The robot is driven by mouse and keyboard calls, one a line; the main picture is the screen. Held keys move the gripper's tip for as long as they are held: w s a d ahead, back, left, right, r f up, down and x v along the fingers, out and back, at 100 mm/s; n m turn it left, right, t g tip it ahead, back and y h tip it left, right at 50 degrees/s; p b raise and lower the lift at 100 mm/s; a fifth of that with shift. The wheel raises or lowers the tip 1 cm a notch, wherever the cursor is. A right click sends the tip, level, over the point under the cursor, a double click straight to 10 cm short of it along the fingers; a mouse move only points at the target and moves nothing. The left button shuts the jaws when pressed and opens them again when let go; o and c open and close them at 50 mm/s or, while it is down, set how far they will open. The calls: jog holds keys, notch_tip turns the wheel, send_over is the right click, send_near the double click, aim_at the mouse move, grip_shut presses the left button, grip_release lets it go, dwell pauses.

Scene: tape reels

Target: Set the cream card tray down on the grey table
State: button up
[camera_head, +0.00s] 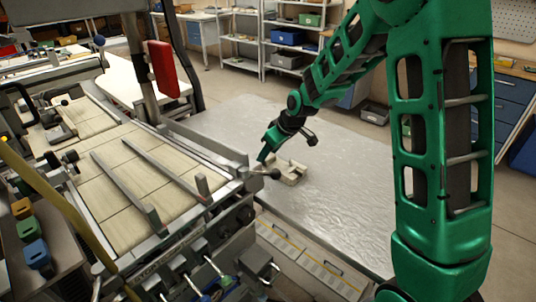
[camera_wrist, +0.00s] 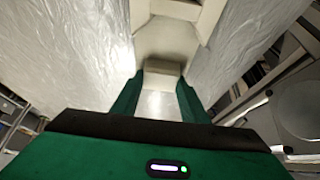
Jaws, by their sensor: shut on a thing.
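The cream card tray (camera_head: 289,173) is at the left edge of the grey table (camera_head: 345,195), next to the machine bed. It looks level and sits at or very close to the table top; I cannot tell whether it touches. My gripper (camera_head: 264,158) comes down at the tray's left side. In the wrist view my gripper (camera_wrist: 158,78) has its two green fingers closed on a cream wall of the tray (camera_wrist: 165,40), which extends away from the fingers. Part of the tray is hidden behind the fingers in the head view.
The machine with a tiled bed (camera_head: 130,180) and a lever with a dark knob (camera_head: 274,174) stands close on the left. The table is clear to the right and front. A dark bin (camera_head: 375,113) is beyond the table, and shelves (camera_head: 290,40) stand behind.

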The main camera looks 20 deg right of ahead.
aim_at(281, 169)
jog(key=o, duration=1.2)
jog(key=v, duration=1.2)
jog(key=s+d+m+g+h, duration=0.15)
jog(key=s+d+m, duration=0.25)
jog(key=s+d, duration=0.6)
jog(key=s+d+m+g+h, duration=0.15)
jog(key=s+d+m, duration=0.4)
jog(key=s, duration=0.85)
jog(key=s+m, duration=0.1)
jog(key=s, duration=0.3)
jog(key=s+d+m+g, duration=0.1)
jog(key=s, duration=0.3)
jog(key=s+d+m, duration=0.1)
jog(key=s, duration=0.3)
jog(key=shift+s+d+f+m+g, duration=0.2)
jog(key=shift+s+m+g, duration=0.15)
jog(key=shift+g, duration=0.05)
